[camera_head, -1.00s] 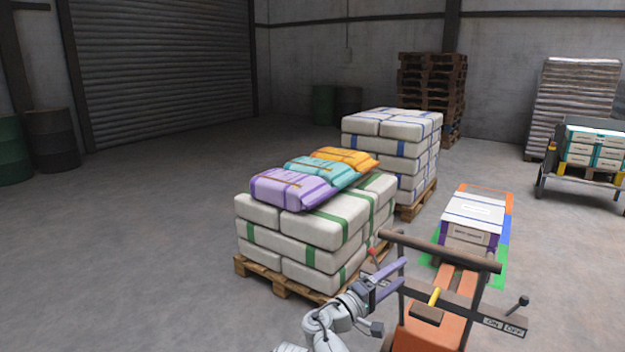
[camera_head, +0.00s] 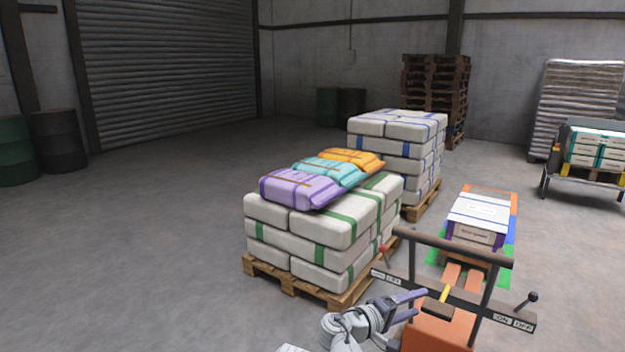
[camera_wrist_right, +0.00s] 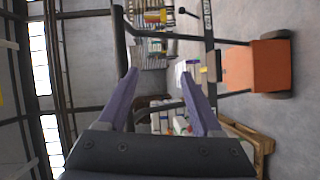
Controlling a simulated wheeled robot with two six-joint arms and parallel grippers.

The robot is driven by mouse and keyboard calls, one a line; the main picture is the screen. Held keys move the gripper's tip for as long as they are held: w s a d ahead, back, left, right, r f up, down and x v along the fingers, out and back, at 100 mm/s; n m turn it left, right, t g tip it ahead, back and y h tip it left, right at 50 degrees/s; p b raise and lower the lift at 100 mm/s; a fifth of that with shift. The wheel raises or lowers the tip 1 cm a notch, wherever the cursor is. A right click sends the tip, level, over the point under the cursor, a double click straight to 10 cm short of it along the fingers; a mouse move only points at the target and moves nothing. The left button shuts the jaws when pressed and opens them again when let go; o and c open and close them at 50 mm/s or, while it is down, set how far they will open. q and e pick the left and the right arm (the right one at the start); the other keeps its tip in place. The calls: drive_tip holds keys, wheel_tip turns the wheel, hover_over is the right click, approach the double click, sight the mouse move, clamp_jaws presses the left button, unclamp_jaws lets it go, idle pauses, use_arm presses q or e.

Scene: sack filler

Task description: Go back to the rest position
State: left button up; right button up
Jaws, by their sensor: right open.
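My right gripper (camera_head: 410,306) is low in the head view, just left of the orange pallet jack (camera_head: 437,330). Its two purple fingers are apart with nothing between them. The wrist view also shows the open right gripper (camera_wrist_right: 160,95), with the jack's dark handle frame and orange body (camera_wrist_right: 257,66) beyond the fingers. In the head view the jack's crossbar carries a red-knobbed lever (camera_head: 383,252) at its left and a black-knobbed lever (camera_head: 532,297) by the ON OFF label. My left gripper is not in view.
A pallet of green-striped sacks (camera_head: 330,229) stands left of the jack, with purple (camera_head: 296,187), teal and orange sacks on top. A blue-striped stack (camera_head: 397,146) is behind. A white-topped load (camera_head: 478,216) lies beyond the forks.

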drive_tip(key=s+f+m+g+y, duration=0.25)
drive_tip(key=s+f+y, duration=0.25)
drive_tip(key=f, duration=0.4)
drive_tip(key=s+f+m+g+y, duration=0.1)
drive_tip(key=s+f+g+y, duration=0.3)
drive_tip(key=f, duration=0.4)
drive_tip(key=s+a+f+y, duration=0.2)
drive_tip(key=s+a+y, duration=0.1)
drive_tip(key=a+y, duration=0.25)
drive_tip(key=s+a+r+n+p, duration=0.1)
drive_tip(key=s+a+r+p, duration=0.1)
drive_tip(key=a+r+p, duration=0.2)
drive_tip(key=s+a+r+n+g+p, duration=0.1)
drive_tip(key=a+r+p, duration=0.3)
drive_tip(key=r+p, duration=0.6)
drive_tip(key=s+a+r+n+h+p, duration=0.1)
drive_tip(key=s+a+r+p, duration=0.2)
drive_tip(key=r+p, duration=0.4)
drive_tip(key=shift+s+a+r+p, duration=0.15)
drive_tip(key=shift+a+r+p, duration=0.25)
drive_tip(key=shift+a, duration=0.3)
drive_tip(key=shift+d+f+g, duration=0.1)
drive_tip(key=shift+g, duration=0.25)
